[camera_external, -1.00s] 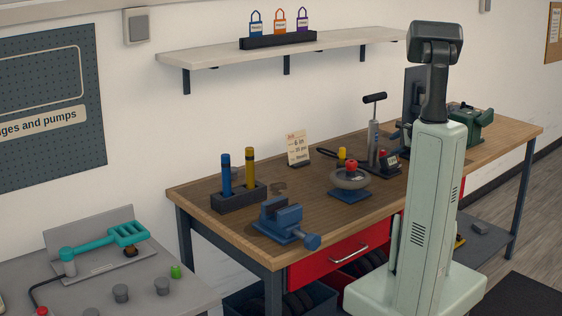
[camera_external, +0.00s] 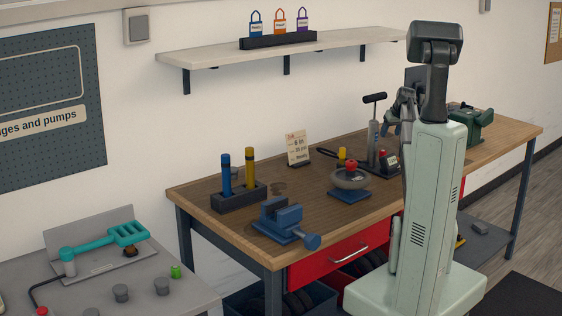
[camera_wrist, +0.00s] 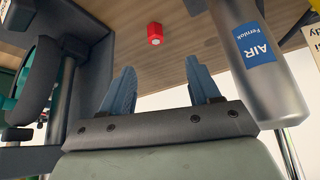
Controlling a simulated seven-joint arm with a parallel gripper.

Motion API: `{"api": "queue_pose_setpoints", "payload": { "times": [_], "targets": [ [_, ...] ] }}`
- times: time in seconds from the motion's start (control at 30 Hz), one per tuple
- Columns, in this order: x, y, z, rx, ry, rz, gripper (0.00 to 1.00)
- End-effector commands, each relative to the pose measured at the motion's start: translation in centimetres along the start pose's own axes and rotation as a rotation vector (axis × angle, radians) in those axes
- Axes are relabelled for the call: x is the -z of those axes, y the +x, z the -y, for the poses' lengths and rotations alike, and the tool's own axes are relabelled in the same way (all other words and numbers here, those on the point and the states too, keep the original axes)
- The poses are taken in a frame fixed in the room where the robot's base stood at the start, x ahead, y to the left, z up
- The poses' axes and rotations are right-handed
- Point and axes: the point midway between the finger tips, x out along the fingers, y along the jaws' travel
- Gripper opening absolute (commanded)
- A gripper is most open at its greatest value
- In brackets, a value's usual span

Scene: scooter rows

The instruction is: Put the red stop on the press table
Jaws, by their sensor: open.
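A small red block (camera_wrist: 155,34) with a pale end face, which looks like the red stop, shows against the wooden bench top in the wrist view. My gripper (camera_wrist: 160,78) is open, its two blue-grey fingers apart and empty. The block appears beyond the fingertips, roughly in line with the gap, not touched. I cannot tell for sure which surface is the press table.
A grey cylinder labelled AIR (camera_wrist: 257,55) stands close to the right finger in the wrist view. Dark machine parts (camera_wrist: 85,75) are close on the left. The bench also holds a blue vice (camera_external: 284,220), a tube holder (camera_external: 239,197) and a round red-knobbed device (camera_external: 350,180).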

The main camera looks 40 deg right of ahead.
Motion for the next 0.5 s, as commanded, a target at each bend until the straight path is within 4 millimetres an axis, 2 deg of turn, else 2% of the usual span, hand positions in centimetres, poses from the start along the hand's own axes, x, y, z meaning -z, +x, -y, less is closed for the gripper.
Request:
{"api": "queue_pose_setpoints", "payload": {
  "times": [0.13,0.5],
  "targets": [
    [0.1,1.5,0.0,-0.001,-0.011,0.003,0.61],
    [0.1,7.1,-0.1,0.000,-0.008,0.002,0.61]
  ]
}}
